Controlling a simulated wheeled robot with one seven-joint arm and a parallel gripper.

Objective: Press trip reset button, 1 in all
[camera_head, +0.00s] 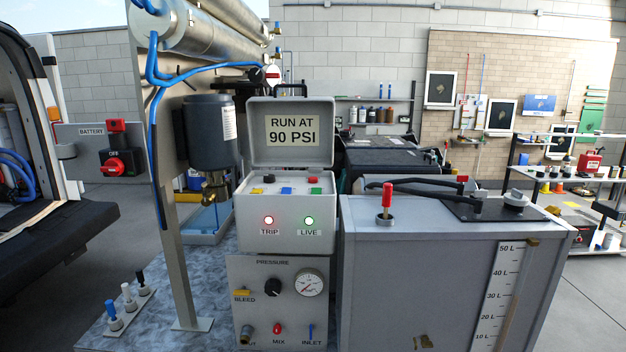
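An open control box (243,215) stands left of centre. Its raised lid (292,157) reads "RUN AT 90 PSI". On its top face are a black knob (268,179), a red button (314,180), a yellow piece (256,191), a blue piece (287,190) and a green piece (312,191). No legible label shows which is the trip reset button. On the front, the TRIP lamp (268,221) glows red and the LIVE lamp (309,221) glows whitish green. My gripper is not in view.
Below is a pressure panel (243,272) with a gauge (309,283) and black knob (273,287). A grey tank (420,270) with a red-topped valve (387,200) stands close right. A metal post (170,230) and dark cylinder (208,130) flank the left.

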